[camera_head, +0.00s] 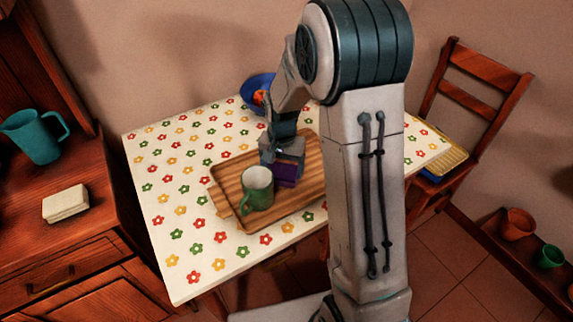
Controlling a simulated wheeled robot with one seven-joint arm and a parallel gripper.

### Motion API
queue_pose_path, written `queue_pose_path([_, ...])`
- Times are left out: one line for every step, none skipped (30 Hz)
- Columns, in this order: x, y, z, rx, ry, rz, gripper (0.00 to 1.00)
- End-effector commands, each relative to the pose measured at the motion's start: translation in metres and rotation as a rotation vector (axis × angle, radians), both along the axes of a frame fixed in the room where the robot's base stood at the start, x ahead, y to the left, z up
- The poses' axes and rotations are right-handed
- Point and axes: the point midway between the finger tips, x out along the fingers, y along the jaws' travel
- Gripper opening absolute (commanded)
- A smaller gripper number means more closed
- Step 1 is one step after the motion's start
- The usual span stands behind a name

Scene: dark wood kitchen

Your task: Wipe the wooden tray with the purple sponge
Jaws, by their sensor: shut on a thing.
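The wooden tray (285,208) lies on the table with the flowered cloth, near its middle. My gripper (284,163) points down over the tray and is shut on the purple sponge (286,182). The sponge is low, at the tray's surface; I cannot tell whether it touches the wood. A green mug (257,190) with a pale inside stands upright on the left part of the tray, close to the sponge. My arm hides the tray's right side.
A blue bowl (256,86) with orange contents stands at the table's back, beside my arm. The flowered cloth (165,190) is clear left of the tray. A wooden chair (485,95) is at the right. A teal pitcher (36,137) and pale block (66,204) stand on the left cabinet.

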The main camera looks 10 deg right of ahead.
Motion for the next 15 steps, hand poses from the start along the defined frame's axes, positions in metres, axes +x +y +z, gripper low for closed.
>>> queue_pose_path([-0.002,0.006,-0.001,0.002,0.004,0.005,0.62])
queue_pose_path([-0.003,0.008,-0.001,0.002,0.004,0.005,0.62])
queue_pose_path([-0.004,0.011,-0.001,0.002,0.004,0.005,0.62])
queue_pose_path([-0.005,0.014,-0.001,0.002,0.004,0.005,0.62])
queue_pose_path([-0.006,0.016,0.000,0.002,0.004,0.005,0.62])
queue_pose_path([-0.007,0.020,0.000,0.002,0.004,0.005,0.62])
queue_pose_path([-0.008,0.021,0.000,0.002,0.004,0.004,0.62])
queue_pose_path([-0.009,0.023,0.000,0.002,0.004,0.003,0.62])
queue_pose_path([-0.009,0.025,0.000,0.002,0.004,0.002,0.62])
queue_pose_path([-0.009,0.026,0.000,0.002,0.004,0.002,0.62])
queue_pose_path([-0.010,0.026,0.000,0.002,0.004,0.001,0.62])
queue_pose_path([-0.010,0.026,-0.002,0.001,0.004,0.001,0.62])
queue_pose_path([-0.010,0.026,-0.003,0.001,0.004,0.000,0.62])
queue_pose_path([-0.009,0.026,-0.003,0.001,0.004,0.000,0.62])
queue_pose_path([-0.009,0.025,-0.003,0.000,0.003,0.000,0.62])
